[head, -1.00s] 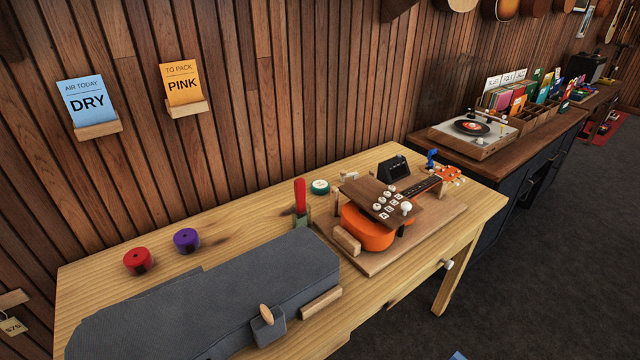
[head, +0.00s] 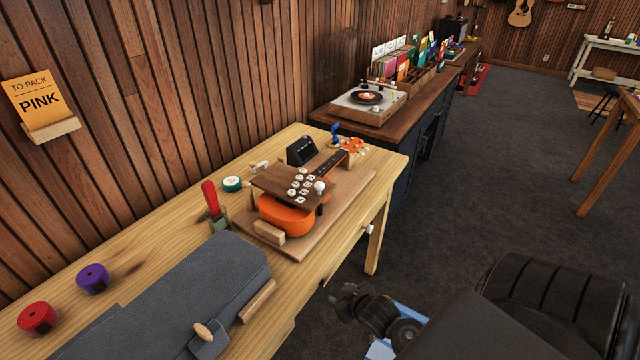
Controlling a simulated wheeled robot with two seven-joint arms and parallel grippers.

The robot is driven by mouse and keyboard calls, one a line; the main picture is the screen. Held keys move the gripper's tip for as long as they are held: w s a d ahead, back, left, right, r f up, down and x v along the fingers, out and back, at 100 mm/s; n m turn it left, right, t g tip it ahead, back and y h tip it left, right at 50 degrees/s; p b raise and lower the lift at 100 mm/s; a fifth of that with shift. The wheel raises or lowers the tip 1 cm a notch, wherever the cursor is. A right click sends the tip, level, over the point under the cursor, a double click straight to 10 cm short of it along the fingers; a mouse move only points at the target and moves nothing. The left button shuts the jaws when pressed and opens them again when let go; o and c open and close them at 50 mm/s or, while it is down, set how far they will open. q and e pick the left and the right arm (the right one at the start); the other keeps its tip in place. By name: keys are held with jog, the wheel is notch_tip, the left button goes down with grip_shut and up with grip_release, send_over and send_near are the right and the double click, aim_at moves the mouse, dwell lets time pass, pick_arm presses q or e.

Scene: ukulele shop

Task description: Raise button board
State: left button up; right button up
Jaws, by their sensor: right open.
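The button board (head: 271,183) is a dark brown panel with several white lettered buttons. It lies over the body of an orange ukulele (head: 286,217), tilted a little, with a white round knob (head: 319,187) at its right edge. The ukulele rests on a wooden base board (head: 342,207) on the workbench, its neck pointing to the back right. My right gripper (head: 349,299) is dark and low in the picture, in front of the bench and well apart from the board. It is open; its fingertips are hard to make out. My left gripper is not in view.
A grey case (head: 190,285) fills the front left of the bench (head: 150,240). Red (head: 38,317) and purple (head: 93,278) round pieces, a red-handled tool (head: 211,197) and a green-rimmed disc (head: 232,184) stand nearby. A small black device (head: 301,151) stands behind the ukulele.

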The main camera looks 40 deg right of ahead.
notch_tip(320, 180, up, 12)
jog(key=w+t, duration=0.1)
jog(key=t, duration=0.7)
send_near(322, 188)
jog(key=shift+m, duration=0.3)
jog(key=w, duration=0.3)
jog(key=w+p, duration=0.1)
jog(key=w, duration=0.2)
jog(key=w+d+p, duration=0.1)
jog(key=w, duration=0.3)
jog(key=shift+d, duration=0.1)
jog(key=shift+w+d+f, duration=0.1)
jog(key=shift+w+f, duration=0.05)
jog(key=shift+w, duration=0.6)
grip_shut()
jog(key=shift+d, duration=0.1)
